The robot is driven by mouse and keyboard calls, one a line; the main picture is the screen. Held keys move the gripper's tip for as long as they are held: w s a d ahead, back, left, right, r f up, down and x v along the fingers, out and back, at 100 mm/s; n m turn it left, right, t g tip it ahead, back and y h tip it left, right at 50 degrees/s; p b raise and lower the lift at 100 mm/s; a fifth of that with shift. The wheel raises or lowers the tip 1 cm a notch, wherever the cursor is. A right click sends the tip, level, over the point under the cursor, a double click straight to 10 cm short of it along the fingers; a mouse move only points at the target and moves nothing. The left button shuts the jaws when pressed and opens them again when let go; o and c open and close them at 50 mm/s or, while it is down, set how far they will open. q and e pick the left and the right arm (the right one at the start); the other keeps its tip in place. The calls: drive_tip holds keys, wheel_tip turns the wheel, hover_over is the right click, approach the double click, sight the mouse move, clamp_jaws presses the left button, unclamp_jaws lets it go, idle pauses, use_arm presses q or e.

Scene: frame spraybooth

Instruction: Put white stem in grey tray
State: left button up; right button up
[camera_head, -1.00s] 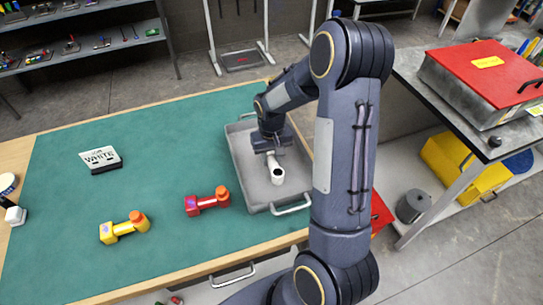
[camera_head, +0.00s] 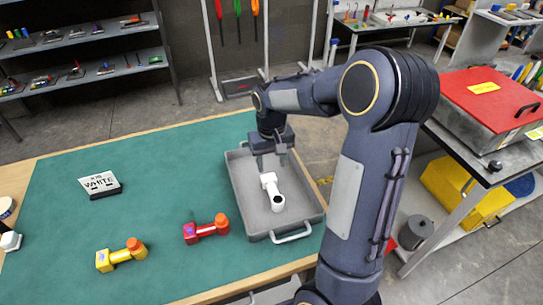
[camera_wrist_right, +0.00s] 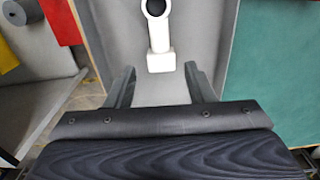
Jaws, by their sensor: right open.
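The white stem (camera_head: 273,192) lies inside the grey tray (camera_head: 244,193), its round dark-holed end toward the tray's front handle. It also shows in the right wrist view (camera_wrist_right: 159,32), just beyond my fingertips, lying on the tray floor. My right gripper (camera_head: 271,163) is open and empty above the back part of the tray, behind the stem and apart from it. In the right wrist view its two fingers (camera_wrist_right: 160,82) are spread wide with only tray floor between them. My left gripper is not in view.
A red stem (camera_head: 206,229) and a yellow stem (camera_head: 121,255) lie on the green mat (camera_head: 160,180), left of the tray. A "WHITE" sign (camera_head: 100,184) stands farther left. A red-lidded box (camera_head: 490,100) sits on a side bench at right. The mat's middle is clear.

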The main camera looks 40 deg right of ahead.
drive_tip(key=s+a+r+n+t+y, duration=0.1)
drive_tip(key=s+a+r+t+y, duration=0.15)
drive_tip(key=s+a+r, duration=0.75)
drive_tip(key=s+a+f+t, duration=0.1)
drive_tip(key=s+a, duration=0.1)
drive_tip(key=s, duration=0.2)
drive_tip(key=s+a+f+n+t+y, duration=0.1)
drive_tip(key=s+a+t, duration=0.1)
drive_tip(key=s, duration=0.3)
drive_tip(key=shift+s+a+f, duration=0.2)
drive_tip(key=shift+s+a, duration=0.05)
drive_tip(key=shift+a, duration=0.1)
